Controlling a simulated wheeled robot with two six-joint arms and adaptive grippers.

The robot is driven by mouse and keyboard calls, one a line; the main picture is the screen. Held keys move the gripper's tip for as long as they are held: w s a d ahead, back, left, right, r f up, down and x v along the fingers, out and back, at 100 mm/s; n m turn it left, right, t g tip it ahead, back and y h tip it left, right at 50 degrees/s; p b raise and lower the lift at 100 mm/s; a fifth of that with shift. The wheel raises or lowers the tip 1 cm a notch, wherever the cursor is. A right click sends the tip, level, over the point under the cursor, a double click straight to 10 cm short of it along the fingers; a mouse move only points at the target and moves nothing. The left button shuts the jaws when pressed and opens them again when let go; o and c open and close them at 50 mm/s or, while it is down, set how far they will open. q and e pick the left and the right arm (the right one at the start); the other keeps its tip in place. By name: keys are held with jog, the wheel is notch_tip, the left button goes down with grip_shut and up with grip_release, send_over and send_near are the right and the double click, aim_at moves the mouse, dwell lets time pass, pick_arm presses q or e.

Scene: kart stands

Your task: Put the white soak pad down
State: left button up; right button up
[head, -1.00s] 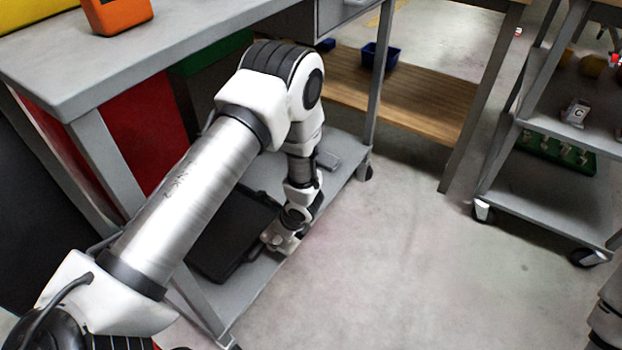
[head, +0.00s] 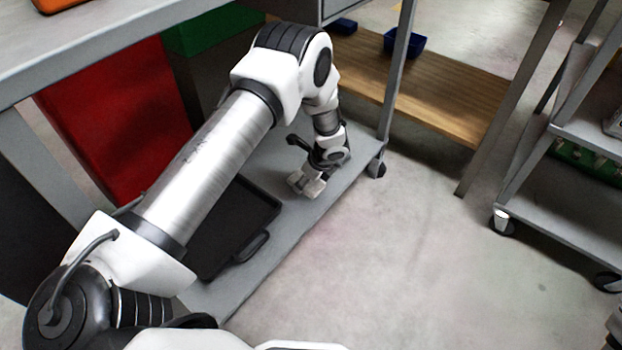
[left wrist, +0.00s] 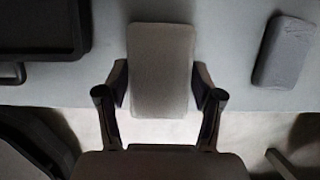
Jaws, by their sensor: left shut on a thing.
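My left gripper (left wrist: 160,92) is shut on the white soak pad (left wrist: 162,62), a rounded flat block that looks grey in the dim light. In the left wrist view one finger lies along each side of it. In the head view my left gripper (head: 314,178) is low over the lower shelf (head: 296,222) of the grey workbench, to the right of a black tray. I cannot tell whether the pad touches the shelf. My right gripper is not in view.
The black tray (head: 228,240) with handles lies on the same shelf, left of the gripper; it also shows in the left wrist view (left wrist: 38,28). A second grey pad (left wrist: 284,52) lies to the right. Bench legs stand at the shelf's corners. A wheeled cart (head: 560,235) stands at right.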

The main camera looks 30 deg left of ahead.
pick_arm(q)
jog(key=w, duration=0.1)
jog(key=w+a+b, duration=0.1)
jog(key=w, duration=0.1)
jog(key=w+a+f+b, duration=0.1)
jog(key=shift+w, duration=0.4)
notch_tip(320, 180, down, 4)
jog(key=b, duration=0.2)
jog(key=shift+w+r+b, duration=0.1)
jog(key=shift+r+b, duration=0.1)
jog(key=shift+b, duration=0.2)
jog(key=shift+r, duration=0.2)
jog(key=shift+c, duration=0.4)
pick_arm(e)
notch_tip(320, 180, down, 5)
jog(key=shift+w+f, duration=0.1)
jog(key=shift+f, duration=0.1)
pick_arm(q)
jog(key=o, duration=1.1)
jog(key=shift+f, duration=0.1)
